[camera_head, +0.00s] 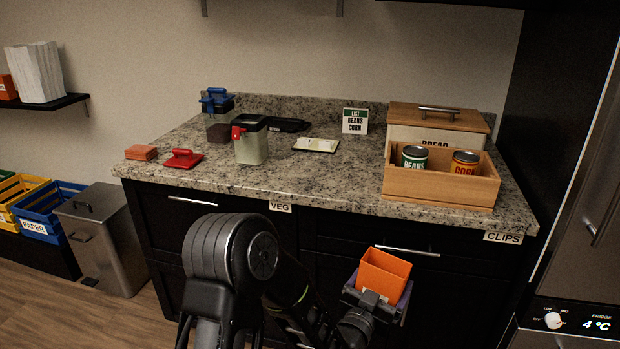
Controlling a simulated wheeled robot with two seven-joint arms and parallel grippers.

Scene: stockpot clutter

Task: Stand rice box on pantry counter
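The pantry counter (330,180) is a speckled granite top on dark cabinets. An orange box (384,270) is in my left gripper (376,298), low in front of the counter's drawers and below the counter top. The fingers sit on both sides of the box, and it looks held upright with a slight tilt. No rice label is readable on it, so I cannot tell if it is the rice box. The lower part of the box is partly hidden by the gripper. My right gripper is not in view.
A wooden crate (436,198) with cans and a bread box (440,118) stand at the counter's right. A green canister (252,148), red lid (183,159), orange block (141,152) and white dish (316,145) stand left and centre. The front middle is clear.

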